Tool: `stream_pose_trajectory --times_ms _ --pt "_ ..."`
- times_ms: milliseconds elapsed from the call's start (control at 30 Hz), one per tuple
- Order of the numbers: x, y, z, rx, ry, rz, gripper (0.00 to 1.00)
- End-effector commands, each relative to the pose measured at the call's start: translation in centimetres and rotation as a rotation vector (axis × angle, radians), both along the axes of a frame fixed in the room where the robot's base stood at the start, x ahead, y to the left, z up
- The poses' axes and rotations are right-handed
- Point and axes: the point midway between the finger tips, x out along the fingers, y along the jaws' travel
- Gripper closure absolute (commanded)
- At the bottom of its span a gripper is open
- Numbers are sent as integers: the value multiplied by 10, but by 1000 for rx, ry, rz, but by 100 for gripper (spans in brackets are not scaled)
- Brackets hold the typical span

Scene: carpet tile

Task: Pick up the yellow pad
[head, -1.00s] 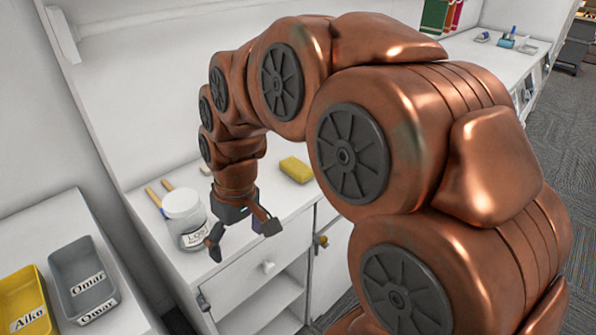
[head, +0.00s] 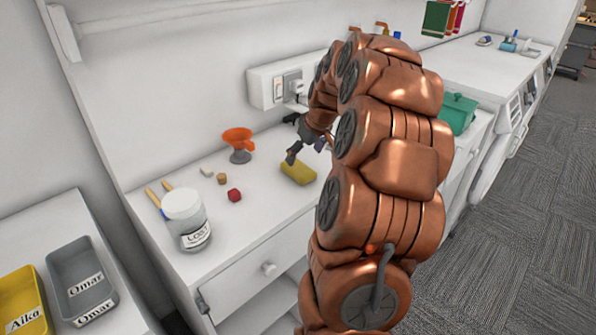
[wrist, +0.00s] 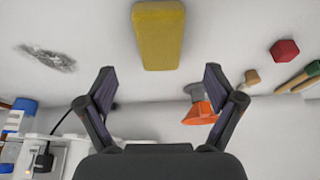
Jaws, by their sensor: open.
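The yellow pad (head: 298,172) lies flat on the white counter, a small rounded block. In the wrist view the yellow pad (wrist: 158,35) is at the top centre, beyond the fingertips and between their lines. My gripper (head: 306,148) is just behind and above the pad in the head view, apart from it as far as I can tell. In the wrist view my gripper (wrist: 158,80) has its two fingers spread wide with nothing between them. Part of the gripper is hidden behind my arm in the head view.
A wall socket box (head: 264,88) is behind. A green container (head: 458,112) is at right. The counter's front strip is clear.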

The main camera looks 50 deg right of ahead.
Motion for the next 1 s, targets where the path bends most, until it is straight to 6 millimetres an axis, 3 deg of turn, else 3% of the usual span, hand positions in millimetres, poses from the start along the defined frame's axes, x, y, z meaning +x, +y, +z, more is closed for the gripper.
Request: stream_pose_trajectory --times_ms 667,900,1000 --pt "23 -3 -58 1 2 0 8" --pt "24 -3 -62 0 1 1 8" --pt "24 -3 -62 1 1 0 17"
